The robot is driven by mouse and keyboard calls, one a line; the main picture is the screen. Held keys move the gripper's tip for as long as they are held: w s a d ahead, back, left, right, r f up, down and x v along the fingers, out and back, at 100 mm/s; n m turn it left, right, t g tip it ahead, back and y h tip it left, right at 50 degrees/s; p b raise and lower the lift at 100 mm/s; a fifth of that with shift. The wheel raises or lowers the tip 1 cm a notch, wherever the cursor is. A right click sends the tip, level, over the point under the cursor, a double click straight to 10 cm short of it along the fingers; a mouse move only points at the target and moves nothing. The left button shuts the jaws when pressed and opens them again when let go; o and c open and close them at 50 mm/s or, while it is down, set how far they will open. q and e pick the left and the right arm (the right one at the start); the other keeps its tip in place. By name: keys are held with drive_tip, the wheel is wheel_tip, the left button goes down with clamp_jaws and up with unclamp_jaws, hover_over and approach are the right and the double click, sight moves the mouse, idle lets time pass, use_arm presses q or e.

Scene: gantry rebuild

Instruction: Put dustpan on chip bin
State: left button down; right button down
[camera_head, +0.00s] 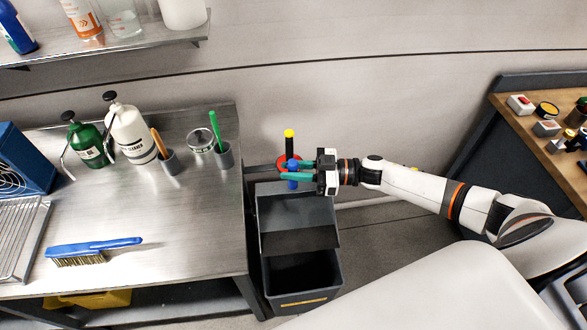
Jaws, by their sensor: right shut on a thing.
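A dark grey dustpan (285,210) with a short blue handle (292,183) is over the back part of the chip bin (303,305). The chip bin is a dark grey open box with a yellow strip, on the floor beside the workbench. My right gripper (298,172) comes in from the right, its teal fingers shut on the blue handle. The front part of the bin's opening shows. Whether the pan touches the rim is hard to tell. My left gripper is not in view.
The steel workbench (190,230) at left holds a blue brush (95,248), bottles and cups. A yellow-topped post with a red disc (289,133) rises behind my gripper. A wooden-topped bench (540,150) with switches stands at right.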

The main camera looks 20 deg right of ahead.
drive_tip(key=s+a, duration=0.2)
drive_tip(key=s, duration=0.7)
drive_tip(key=s+a, duration=0.3)
drive_tip(key=s, duration=0.7)
drive_tip(key=s+a, duration=0.3)
drive_tip(key=s, duration=0.7)
drive_tip(key=shift+a+r+p, duration=0.15)
drive_tip(key=shift+a+p, duration=0.1)
drive_tip(key=shift+p, duration=0.05)
drive_tip(key=shift+w, duration=0.1)
